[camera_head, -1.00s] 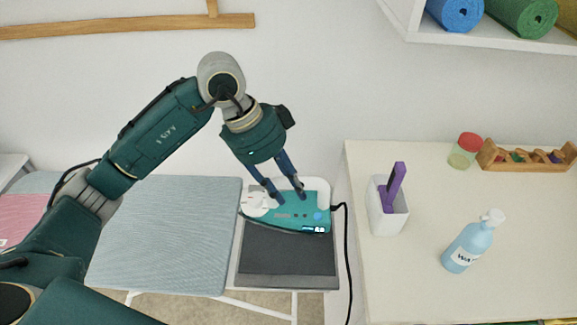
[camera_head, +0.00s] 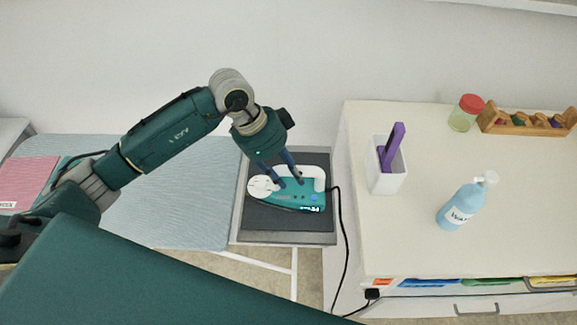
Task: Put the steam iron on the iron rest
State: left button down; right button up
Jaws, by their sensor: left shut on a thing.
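The teal and white steam iron (camera_head: 312,197) lies over the dark pad of the iron rest (camera_head: 262,217), at the right end of the ironing board. My left gripper (camera_head: 287,182) reaches down from above and is shut on the iron. I cannot tell whether the iron's sole touches the pad. A black cord runs from the iron's right side down beside the white cabinet. My right gripper is not in view.
The pale blue ironing board (camera_head: 180,215) lies to the left. A white cabinet (camera_head: 420,240) stands close on the right, bearing a white holder (camera_head: 386,178) with a purple tool, a blue spray bottle (camera_head: 463,207), a red-lidded jar (camera_head: 464,115) and a wooden rack (camera_head: 530,121).

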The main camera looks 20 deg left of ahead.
pick_arm(q)
jog(key=shift+r, duration=0.1)
jog(key=c, duration=1.7)
grip_release()
jog(key=shift+f, duration=0.2)
jog(key=o, duration=0.4)
jog(key=shift+s, duration=0.1)
jog(key=shift+r, duration=0.15)
jog(key=b+v, duration=0.2)
jog(key=v, duration=1)
jog(key=shift+s, duration=0.1)
